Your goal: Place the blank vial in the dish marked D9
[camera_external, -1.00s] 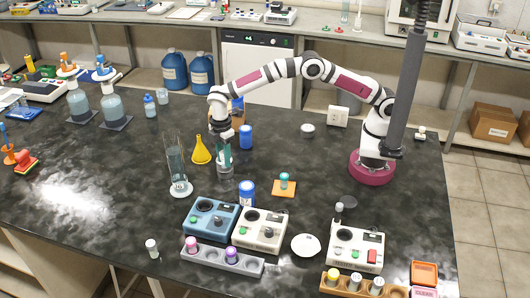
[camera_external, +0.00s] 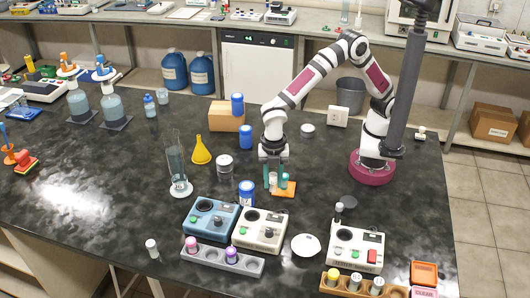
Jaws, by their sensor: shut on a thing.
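My gripper (camera_external: 276,184) points down with its teal fingers low at the orange mat, right of the middle of the bench. It is shut on a small pale vial (camera_external: 273,182), which is mostly hidden between the fingers. I cannot read any label on it. The orange mat (camera_external: 290,192) lies just below and to the right; a green-capped vial on it is hard to separate from the fingers. A white round dish (camera_external: 305,245) sits between two instruments at the front. No D9 mark is legible.
A blue instrument (camera_external: 210,219), a cream one (camera_external: 259,230) and another with a red button (camera_external: 355,247) stand in front. A blue-labelled jar (camera_external: 247,193), a lidded jar (camera_external: 224,166), a yellow funnel (camera_external: 201,150) and a glass cylinder (camera_external: 176,165) stand to the left.

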